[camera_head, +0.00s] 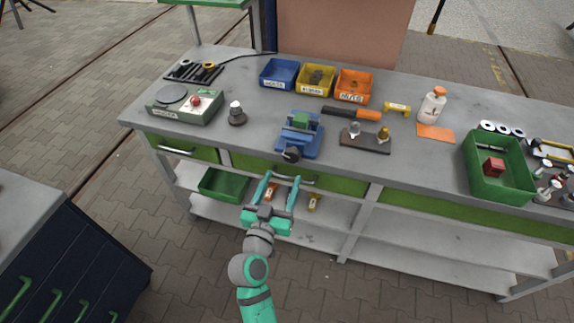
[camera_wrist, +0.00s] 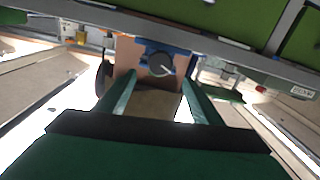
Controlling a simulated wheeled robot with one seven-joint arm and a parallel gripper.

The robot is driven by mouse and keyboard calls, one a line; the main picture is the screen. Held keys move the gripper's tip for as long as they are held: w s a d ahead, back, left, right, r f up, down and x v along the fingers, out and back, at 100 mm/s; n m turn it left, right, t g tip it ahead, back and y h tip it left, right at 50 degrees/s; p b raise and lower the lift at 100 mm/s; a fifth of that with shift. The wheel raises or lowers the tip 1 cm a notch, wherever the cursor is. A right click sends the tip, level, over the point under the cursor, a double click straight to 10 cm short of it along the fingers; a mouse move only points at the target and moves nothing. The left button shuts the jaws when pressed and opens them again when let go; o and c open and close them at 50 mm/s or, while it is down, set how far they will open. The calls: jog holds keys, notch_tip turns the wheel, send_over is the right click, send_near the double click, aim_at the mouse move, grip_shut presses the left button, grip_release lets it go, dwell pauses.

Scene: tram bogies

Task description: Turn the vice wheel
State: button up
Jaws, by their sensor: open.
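The blue vice (camera_head: 297,141) stands at the front edge of the grey workbench, with a green block (camera_head: 300,121) between its jaws. Its dark round wheel (camera_head: 291,155) faces the front, at the bench edge. My gripper (camera_head: 281,176) is open and empty, in front of the bench and below the wheel in the head view, with its fingers pointing toward the bench. In the wrist view the wheel (camera_wrist: 160,64) shows beyond and between the fingertips (camera_wrist: 159,78), under the blue vice body (camera_wrist: 150,48). The fingers look apart from the wheel.
The workbench (camera_head: 255,145) has green drawers below its front edge. On it are a control box (camera_head: 185,105), a dark knobbed piece (camera_head: 236,114), parts bins (camera_head: 317,79), a fixture plate (camera_head: 365,140) and a green tray (camera_head: 499,165). A dark cabinet (camera_head: 80,265) stands at lower left.

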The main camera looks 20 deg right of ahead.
aim_at(291, 159)
jog(key=shift+a+f, duration=0.1)
jog(key=shift+f, duration=0.1)
jog(key=shift+m, duration=0.3)
jog(key=x, duration=1.1)
jog(key=shift+s, duration=0.15)
jog(key=c, duration=1.1)
